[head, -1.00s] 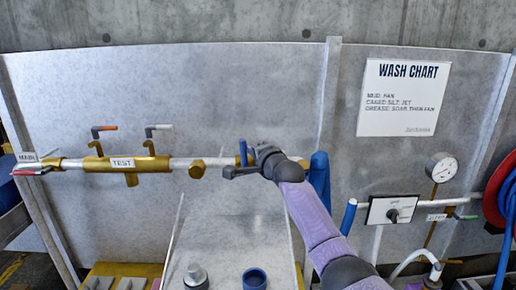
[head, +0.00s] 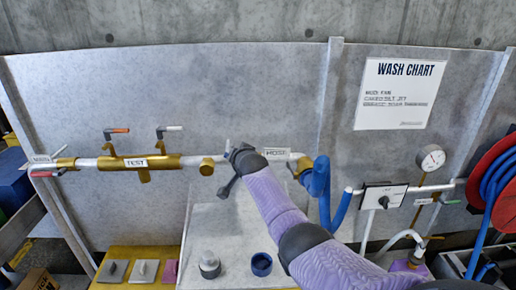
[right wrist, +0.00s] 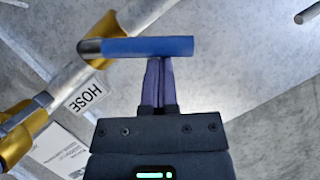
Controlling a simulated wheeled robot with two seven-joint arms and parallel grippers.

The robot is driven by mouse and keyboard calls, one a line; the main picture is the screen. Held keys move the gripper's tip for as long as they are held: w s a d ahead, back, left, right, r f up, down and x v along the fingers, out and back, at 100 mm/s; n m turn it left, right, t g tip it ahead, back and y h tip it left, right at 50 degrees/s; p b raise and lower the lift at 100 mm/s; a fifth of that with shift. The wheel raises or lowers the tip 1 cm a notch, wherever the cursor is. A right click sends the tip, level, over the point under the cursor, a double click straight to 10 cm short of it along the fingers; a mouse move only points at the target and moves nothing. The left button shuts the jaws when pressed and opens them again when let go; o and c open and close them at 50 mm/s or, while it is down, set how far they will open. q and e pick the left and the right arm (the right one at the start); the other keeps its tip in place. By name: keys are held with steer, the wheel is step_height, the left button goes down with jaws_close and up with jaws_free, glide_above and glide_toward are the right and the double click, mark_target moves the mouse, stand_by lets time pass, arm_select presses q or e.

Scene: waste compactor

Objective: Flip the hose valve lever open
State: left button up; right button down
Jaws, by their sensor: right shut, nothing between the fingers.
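The hose valve's blue lever (right wrist: 150,47) lies across the right wrist view, at an angle to the pipe. Its grey end meets the brass valve body (right wrist: 108,28). The HOSE label (right wrist: 85,97) is on the pipe beside it, and also shows in the head view (head: 275,154). My right gripper (right wrist: 158,64) is shut and empty. Its fingertips are right at the lever's underside in the picture; I cannot tell whether they touch. In the head view my right gripper (head: 238,155) is in front of the pipe and hides the lever. My left gripper is out of view.
The TEST valve block (head: 136,163) with two levers is to the left on the same pipe. A blue hose (head: 318,180) hangs right of the HOSE label. A gauge (head: 431,158) and red hose reel (head: 495,170) stand at the right. A blue cup (head: 261,264) sits below.

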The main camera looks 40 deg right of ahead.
steer(key=shift+w+a+f+n+g+h+b, duration=0.3)
steer(key=shift+f+n+b, duration=0.25)
steer(key=shift+b, duration=0.25)
steer(key=shift+w+a+f+n+g+h+b, duration=0.25)
steer(key=shift+a+f+n+g+h+b, duration=0.1)
steer(key=shift+f+n+b, duration=0.35)
steer(key=shift+w+a+f+n+g+h+b, duration=0.25)
steer(key=shift+a+f+n+g+b, duration=0.15)
steer(key=shift+b, duration=0.45)
steer(key=shift+d, duration=0.1)
steer(key=shift+r, duration=0.1)
